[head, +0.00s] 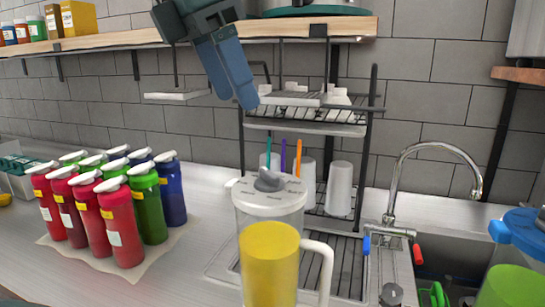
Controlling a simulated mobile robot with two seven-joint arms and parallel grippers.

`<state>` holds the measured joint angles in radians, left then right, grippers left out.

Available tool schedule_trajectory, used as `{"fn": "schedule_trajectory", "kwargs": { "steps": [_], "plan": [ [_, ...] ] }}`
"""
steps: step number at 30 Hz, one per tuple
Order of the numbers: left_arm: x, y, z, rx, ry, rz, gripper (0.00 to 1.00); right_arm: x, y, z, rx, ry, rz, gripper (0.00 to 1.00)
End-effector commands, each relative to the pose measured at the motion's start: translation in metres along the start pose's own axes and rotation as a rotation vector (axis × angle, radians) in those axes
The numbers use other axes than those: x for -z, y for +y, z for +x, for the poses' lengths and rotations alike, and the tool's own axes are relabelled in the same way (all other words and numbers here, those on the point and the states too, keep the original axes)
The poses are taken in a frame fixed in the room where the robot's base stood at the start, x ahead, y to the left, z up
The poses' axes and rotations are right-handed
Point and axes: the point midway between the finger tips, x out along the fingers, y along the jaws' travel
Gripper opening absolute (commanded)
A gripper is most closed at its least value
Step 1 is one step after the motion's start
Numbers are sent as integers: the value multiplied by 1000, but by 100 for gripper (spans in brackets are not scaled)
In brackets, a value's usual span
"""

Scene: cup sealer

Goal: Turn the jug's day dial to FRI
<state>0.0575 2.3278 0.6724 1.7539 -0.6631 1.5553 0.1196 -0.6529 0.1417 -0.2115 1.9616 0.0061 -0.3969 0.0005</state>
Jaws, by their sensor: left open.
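The jug (268,262) stands upright on the counter in the lower middle of the head view, clear-walled with yellow liquid and a white handle on its right. Its white lid (288,199) carries small dark marks around a grey day dial (269,181) with a raised knob. The lettering is too small to read, so I cannot tell which day the dial points to. My left gripper (235,97) is blue-grey, open and empty, above and left of the jug, apart from the dial. My right gripper is out of view.
A wire rack (368,150) with cups is behind the jug. The tap (436,146) and sink are at the right, with another blue-lidded jug (517,226). A wooden shelf (130,38) runs above.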

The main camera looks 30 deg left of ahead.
Motion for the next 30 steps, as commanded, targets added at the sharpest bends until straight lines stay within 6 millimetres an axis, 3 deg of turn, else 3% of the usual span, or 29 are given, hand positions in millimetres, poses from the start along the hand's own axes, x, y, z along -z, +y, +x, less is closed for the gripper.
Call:
{"fn": "schedule_trajectory", "kwargs": {
  "steps": [9,15,21,30],
  "plan": [
    [1,-1,66,7,4,0,61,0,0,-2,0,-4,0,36],
    [0,0,100,7,2,-2,61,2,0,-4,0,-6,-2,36],
    [0,0,116,6,-1,-3,61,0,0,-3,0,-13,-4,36],
    [0,0,119,5,-2,-3,61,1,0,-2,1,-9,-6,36]
  ]
}}
